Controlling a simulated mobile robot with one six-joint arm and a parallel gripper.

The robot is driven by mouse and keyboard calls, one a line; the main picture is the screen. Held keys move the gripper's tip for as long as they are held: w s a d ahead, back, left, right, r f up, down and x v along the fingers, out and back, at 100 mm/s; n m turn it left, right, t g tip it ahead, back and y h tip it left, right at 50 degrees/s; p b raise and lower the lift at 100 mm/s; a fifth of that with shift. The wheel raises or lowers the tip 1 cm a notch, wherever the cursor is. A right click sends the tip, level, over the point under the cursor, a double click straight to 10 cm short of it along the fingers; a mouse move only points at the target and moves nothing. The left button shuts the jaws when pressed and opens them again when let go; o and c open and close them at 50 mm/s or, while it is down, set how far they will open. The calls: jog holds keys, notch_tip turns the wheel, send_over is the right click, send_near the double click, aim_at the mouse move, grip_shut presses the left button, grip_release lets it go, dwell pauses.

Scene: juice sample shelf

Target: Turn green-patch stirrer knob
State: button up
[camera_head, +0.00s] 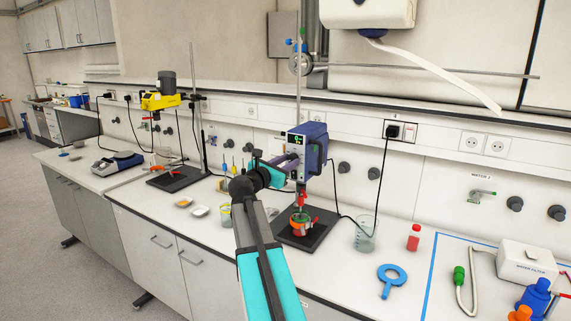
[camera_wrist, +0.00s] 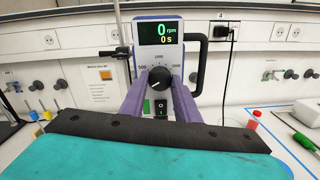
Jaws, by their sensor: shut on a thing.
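The blue stirrer (camera_head: 314,150) hangs on a stand above a black base plate. In the wrist view its display (camera_wrist: 160,32) reads 0 rpm and 0 s. Below it is the round black knob (camera_wrist: 158,79) with a pale pointer mark, inside a printed number scale. A small green patch (camera_wrist: 146,106) shows beside the switch under the knob. My gripper (camera_wrist: 159,84) has its two purple fingers on either side of the knob, shut on it. In the head view my gripper (camera_head: 277,168) reaches the stirrer's front, and my arm hides the knob.
A vessel with orange and green parts (camera_head: 299,222) stands under the stirrer. A yellow stirrer (camera_head: 160,101) stands further left. A black cable hangs right of the blue stirrer.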

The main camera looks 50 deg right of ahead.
jog(key=shift+s+d+r+m+b, duration=0.1)
jog(key=shift+d+m+b, duration=0.2)
jog(key=shift+b, duration=0.05)
jog(key=m+b, duration=1.6)
jog(key=shift+s+d, duration=0.1)
jog(key=shift+s, duration=0.05)
jog(key=shift+r+m+b, duration=0.1)
jog(key=shift+m+b, duration=0.2)
jog(key=shift+m, duration=0.1)
jog(key=o, duration=1.1)
jog(key=shift+d, duration=0.15)
jog(key=shift+c, duration=0.2)
jog(key=shift+a+y, duration=0.2)
jog(key=shift+y, duration=0.1)
